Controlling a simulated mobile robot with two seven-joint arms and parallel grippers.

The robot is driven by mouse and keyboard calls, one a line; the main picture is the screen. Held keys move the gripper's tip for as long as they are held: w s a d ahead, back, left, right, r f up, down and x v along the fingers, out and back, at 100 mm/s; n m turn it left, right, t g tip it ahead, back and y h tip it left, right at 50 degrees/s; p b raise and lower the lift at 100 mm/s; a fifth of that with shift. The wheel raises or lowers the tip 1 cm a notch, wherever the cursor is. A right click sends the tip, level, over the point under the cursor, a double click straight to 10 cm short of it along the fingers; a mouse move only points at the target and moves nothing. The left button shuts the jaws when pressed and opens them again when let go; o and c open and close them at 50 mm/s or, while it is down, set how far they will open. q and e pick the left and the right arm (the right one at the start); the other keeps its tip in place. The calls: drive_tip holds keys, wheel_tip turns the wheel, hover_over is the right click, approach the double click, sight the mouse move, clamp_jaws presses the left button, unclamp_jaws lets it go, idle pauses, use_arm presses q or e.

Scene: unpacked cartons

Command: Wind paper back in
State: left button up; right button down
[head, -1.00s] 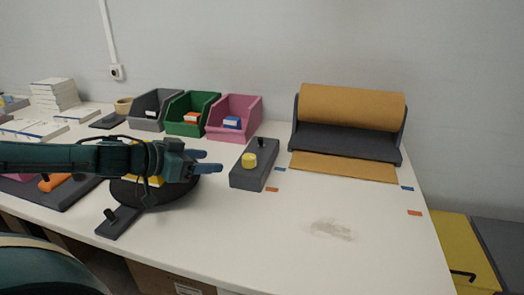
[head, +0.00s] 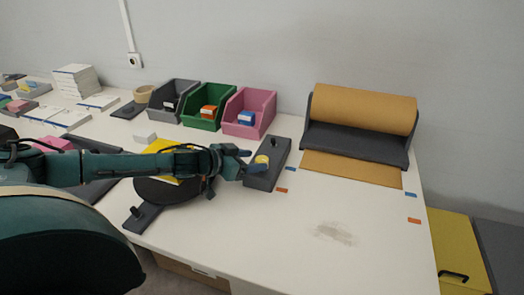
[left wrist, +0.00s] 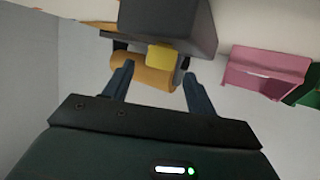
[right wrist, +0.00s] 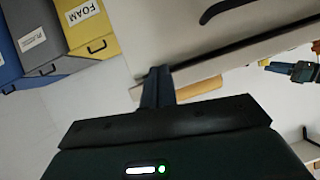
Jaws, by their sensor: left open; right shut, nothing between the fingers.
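The brown paper roll (head: 365,108) sits in a dark dispenser (head: 355,142) at the back right of the table, with a flat strip of paper (head: 350,168) out in front. A dark grey box (head: 278,150) with a yellow knob (head: 262,159) stands left of it. My left gripper (head: 258,161) is open at the knob. In the left wrist view the yellow knob (left wrist: 161,57) shows between and beyond the fingertips (left wrist: 158,72); contact cannot be told. My right gripper (right wrist: 158,68) is shut and empty, seen only in the right wrist view, away from the knob.
Green (head: 200,122) and pink (head: 262,108) bins stand behind the grey box, with a grey bin beside them. A dark round plate (head: 165,192) lies under my left arm.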

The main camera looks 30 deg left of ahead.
sight(258, 160)
use_arm(q)
drive_tip(key=shift+x, duration=2.2)
drive_tip(key=shift+c, duration=0.3)
drive_tip(key=shift+s, duration=0.1)
drive_tip(key=c, duration=0.9)
drive_tip(key=shift+c, duration=0.2)
drive_tip(key=shift+f, duration=0.1)
